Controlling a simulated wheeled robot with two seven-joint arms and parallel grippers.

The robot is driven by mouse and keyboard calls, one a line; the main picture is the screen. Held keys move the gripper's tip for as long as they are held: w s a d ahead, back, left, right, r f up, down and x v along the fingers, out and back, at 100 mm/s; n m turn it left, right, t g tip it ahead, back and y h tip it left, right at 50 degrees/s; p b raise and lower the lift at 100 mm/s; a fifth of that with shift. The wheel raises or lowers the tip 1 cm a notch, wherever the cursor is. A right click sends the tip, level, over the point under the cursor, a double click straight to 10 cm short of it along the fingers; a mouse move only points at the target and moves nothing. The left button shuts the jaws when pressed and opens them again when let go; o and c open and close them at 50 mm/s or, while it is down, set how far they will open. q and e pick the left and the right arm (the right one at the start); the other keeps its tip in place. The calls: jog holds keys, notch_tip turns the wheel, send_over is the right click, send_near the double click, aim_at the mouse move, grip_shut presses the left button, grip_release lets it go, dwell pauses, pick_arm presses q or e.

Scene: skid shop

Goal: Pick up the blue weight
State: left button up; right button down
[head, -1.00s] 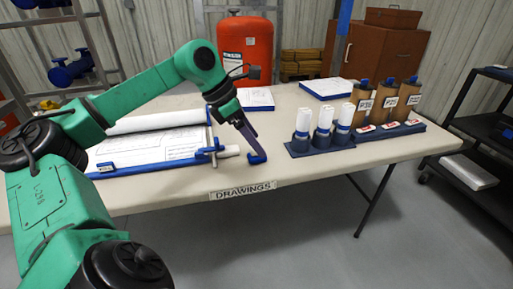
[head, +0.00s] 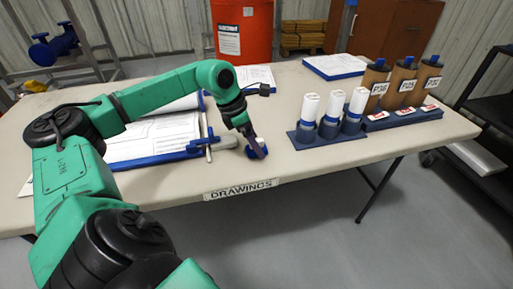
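A small blue weight (head: 252,153) is at the front of the table, just right of the drawing board's end and above the "DRAWINGS" label. My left gripper (head: 258,152) points down right at it, and its dark finger covers part of the weight. Whether the fingers are closed on the weight or only beside it cannot be told. Whether the weight rests on the table or is slightly raised is also unclear. My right gripper is out of view.
A drawing board with blue edges (head: 166,154) and a rolled sheet lies left of the gripper. White-capped bottles in a blue stand (head: 332,137) and brown bottles in another (head: 408,118) stand to the right. The table's front edge is close.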

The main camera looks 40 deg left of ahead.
pick_arm(q)
jog(key=shift+x, duration=0.85)
jog(key=shift+a+r, duration=0.1)
grip_shut()
